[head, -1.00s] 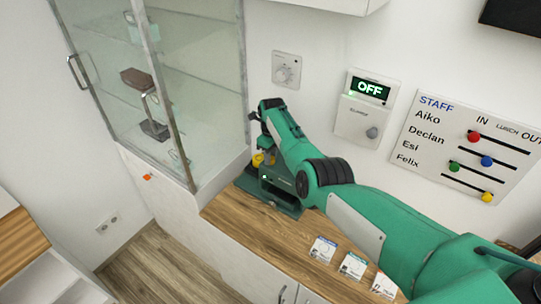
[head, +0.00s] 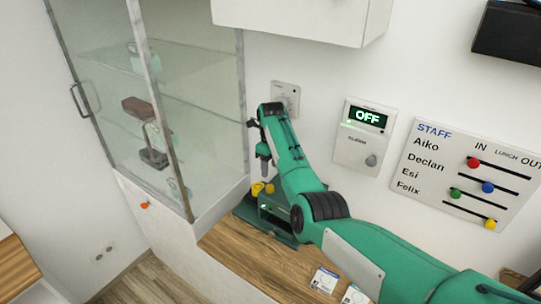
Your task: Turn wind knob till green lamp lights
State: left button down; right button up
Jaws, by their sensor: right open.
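A dark green device (head: 283,232) stands on the wooden counter beside the glass cabinet. It carries yellow round parts, one of them at its left (head: 257,188); I cannot tell for sure which is the wind knob. A small pale spot shows on its front, too small to tell if it is a lit lamp. My right gripper (head: 265,163) points down just above the yellow parts, open and seemingly apart from them. My green right forearm hides part of the device and the counter. My left gripper is not in view.
The glass cabinet (head: 186,85) stands close at left. On the wall are a white dial plate (head: 286,90), partly behind my arm, an alarm box (head: 358,150) reading OFF, and a staff board (head: 430,150). A wall cupboard (head: 290,18) hangs above. Cards (head: 324,280) lie on the counter.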

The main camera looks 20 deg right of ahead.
jog(key=shift+w+d+r+b, duration=0.1)
jog(key=shift+r+b, duration=0.5)
jog(key=shift+r, duration=2.15)
